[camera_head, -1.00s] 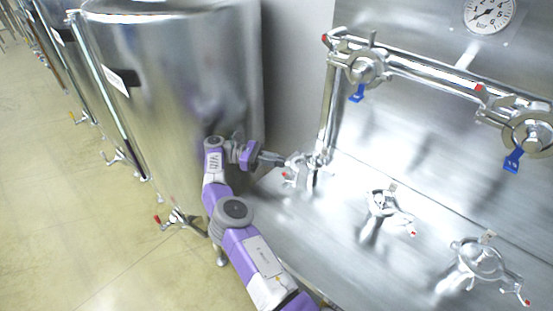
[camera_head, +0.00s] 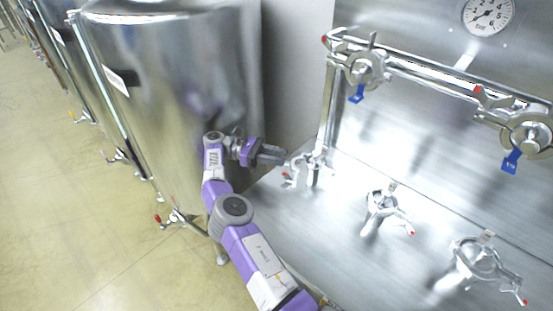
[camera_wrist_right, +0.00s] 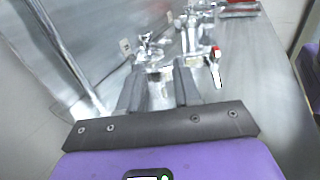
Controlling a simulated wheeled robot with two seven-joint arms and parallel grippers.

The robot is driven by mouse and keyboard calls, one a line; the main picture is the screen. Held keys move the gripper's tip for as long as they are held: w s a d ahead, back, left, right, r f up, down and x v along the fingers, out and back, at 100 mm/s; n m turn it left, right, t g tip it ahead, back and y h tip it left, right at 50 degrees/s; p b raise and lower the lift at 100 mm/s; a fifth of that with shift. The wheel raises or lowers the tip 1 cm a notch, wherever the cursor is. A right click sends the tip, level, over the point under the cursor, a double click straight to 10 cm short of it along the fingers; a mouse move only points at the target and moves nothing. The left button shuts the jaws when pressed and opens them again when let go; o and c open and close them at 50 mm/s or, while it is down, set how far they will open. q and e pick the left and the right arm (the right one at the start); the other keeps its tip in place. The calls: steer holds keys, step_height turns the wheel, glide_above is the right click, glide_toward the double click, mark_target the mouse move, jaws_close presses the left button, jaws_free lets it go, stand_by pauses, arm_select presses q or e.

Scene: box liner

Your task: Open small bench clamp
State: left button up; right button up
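Several metal clamps with red-tipped handles stand on the steel bench. The nearest one to my right gripper (camera_head: 283,155) is a small clamp (camera_head: 313,172) at the bench's left end, below the vertical pipe. In the right wrist view, a clamp (camera_wrist_right: 152,52) lies just beyond the fingertips. My right gripper (camera_wrist_right: 159,76) is open, its two dark fingers spread with a gap between them. It points at the small clamp from the left, and I see no grip on it. A middle clamp (camera_head: 382,203) and a right clamp (camera_head: 477,260) stand farther along. My left gripper is out of view.
A large steel tank (camera_head: 165,90) stands close behind and left of my right arm. A horizontal pipe (camera_head: 430,76) with blue-handled valves and a pressure gauge (camera_head: 488,15) is on the back wall. The bench surface (camera_head: 340,245) between the clamps is clear.

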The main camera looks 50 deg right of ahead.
step_height(320, 180, up, 8)
steer(key=p, duration=0.5)
steer(key=shift+r+p, duration=0.15)
steer(key=shift+p, duration=0.15)
